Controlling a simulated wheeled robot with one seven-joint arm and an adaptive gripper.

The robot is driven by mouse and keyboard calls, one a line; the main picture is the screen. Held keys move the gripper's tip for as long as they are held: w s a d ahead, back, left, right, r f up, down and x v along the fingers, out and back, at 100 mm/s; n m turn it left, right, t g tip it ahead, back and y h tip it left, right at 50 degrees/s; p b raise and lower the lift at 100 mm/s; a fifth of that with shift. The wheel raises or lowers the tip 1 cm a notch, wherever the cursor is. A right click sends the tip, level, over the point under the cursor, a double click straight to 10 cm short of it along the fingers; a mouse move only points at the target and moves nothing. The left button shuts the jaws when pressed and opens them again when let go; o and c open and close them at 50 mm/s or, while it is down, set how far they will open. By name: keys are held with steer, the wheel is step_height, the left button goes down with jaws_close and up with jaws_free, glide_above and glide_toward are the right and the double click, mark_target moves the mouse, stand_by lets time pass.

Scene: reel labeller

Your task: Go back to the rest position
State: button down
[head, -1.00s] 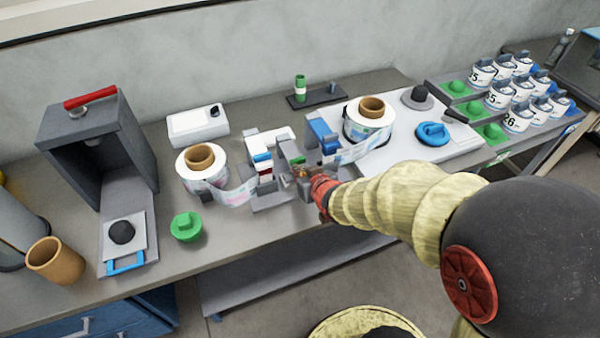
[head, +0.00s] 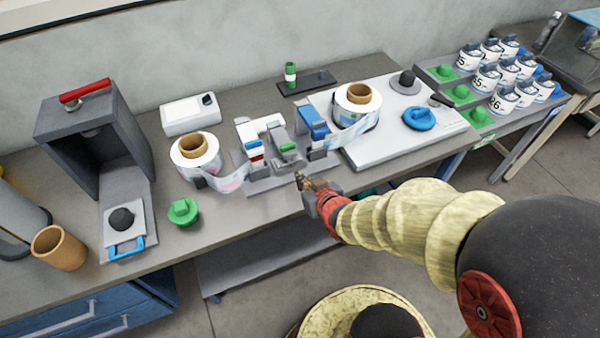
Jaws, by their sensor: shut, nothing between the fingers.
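My gripper (head: 301,181) is in front of the labeller, near the front edge of the bench. It looks shut and holds nothing that I can see. The reel labeller (head: 272,150) stands in the middle of the bench, with a label reel (head: 196,162) on its left and another reel (head: 356,106) on its right. Label web runs from both reels toward the machine's middle. The gripper appears apart from the machine, but the exact gap is hard to tell.
A green knobbed piece (head: 183,212) and a grey press-like frame (head: 95,150) stand on the left. A blue knobbed piece (head: 420,117) lies on the white plate (head: 400,140). Several numbered tubs (head: 487,78) stand at the right. Floor in front of the bench (head: 310,265) is partly free.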

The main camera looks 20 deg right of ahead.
stand_by(0.5)
steer(key=s+d+f+g, duration=0.2)
steer(key=s+f+g, duration=0.1)
steer(key=s+f, duration=0.2)
steer(key=s+r+g+h, duration=0.1)
steer(key=s+r+g, duration=0.25)
steer(key=s, duration=0.25)
steer(key=s+a+r, duration=0.3)
steer(key=r, duration=0.7)
steer(key=s+a+r+y, duration=0.1)
steer(key=s+a+r, duration=0.1)
steer(key=r, duration=0.8)
steer(key=shift+s+a, duration=0.4)
steer(key=shift+s, duration=0.15)
steer(key=c, duration=2.6)
jaws_free()
steer(key=shift+t, duration=0.25)
